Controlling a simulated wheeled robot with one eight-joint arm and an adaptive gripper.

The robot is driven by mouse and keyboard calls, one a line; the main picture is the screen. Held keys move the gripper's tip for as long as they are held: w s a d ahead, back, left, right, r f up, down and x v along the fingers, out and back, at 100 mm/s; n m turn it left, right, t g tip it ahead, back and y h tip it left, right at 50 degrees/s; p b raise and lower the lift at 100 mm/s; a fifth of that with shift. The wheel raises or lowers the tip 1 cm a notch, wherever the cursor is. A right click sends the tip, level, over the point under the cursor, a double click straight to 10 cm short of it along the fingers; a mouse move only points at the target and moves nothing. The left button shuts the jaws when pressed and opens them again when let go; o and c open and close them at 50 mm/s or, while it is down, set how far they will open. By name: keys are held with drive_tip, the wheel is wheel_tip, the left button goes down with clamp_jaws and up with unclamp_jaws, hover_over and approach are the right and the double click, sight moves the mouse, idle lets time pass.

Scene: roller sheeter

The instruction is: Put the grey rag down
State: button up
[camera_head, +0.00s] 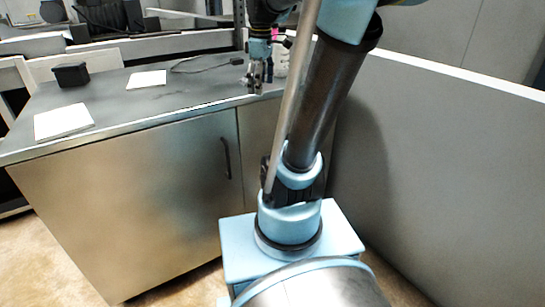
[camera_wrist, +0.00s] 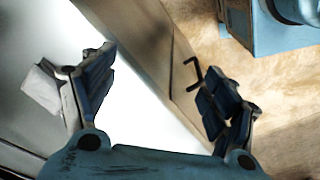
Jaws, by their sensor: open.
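My gripper (camera_head: 255,88) is at the front edge of the grey counter (camera_head: 150,105), pointing down. In the wrist view its two fingers (camera_wrist: 155,78) are spread apart, with nothing held between them. A small pale grey piece (camera_wrist: 42,88) shows just outside the left finger, partly hidden by it. It may be the grey rag, but I cannot tell for sure, nor whether it touches the finger. In the head view no rag stands out clearly; a whitish item with some pink (camera_head: 281,62) shows behind my gripper, partly hidden by my arm.
A black box (camera_head: 71,74), two white sheets or pads (camera_head: 63,121) (camera_head: 146,79) and a dark cable (camera_head: 205,67) lie on the counter. The cabinet front has a dark handle (camera_head: 226,158). A grey partition (camera_head: 450,150) stands to the right. The counter's middle is clear.

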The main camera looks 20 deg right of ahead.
drive_tip(key=s+f+m+t, duration=0.1)
drive_tip(key=s+f+m, duration=1)
drive_tip(key=s+f, duration=0.5)
wheel_tip(320, 180, down, 3)
drive_tip(key=shift+s, duration=0.4)
drive_tip(key=shift+w+f, duration=0.2)
drive_tip(key=shift+w, duration=0.25)
drive_tip(key=shift+o, duration=0.3)
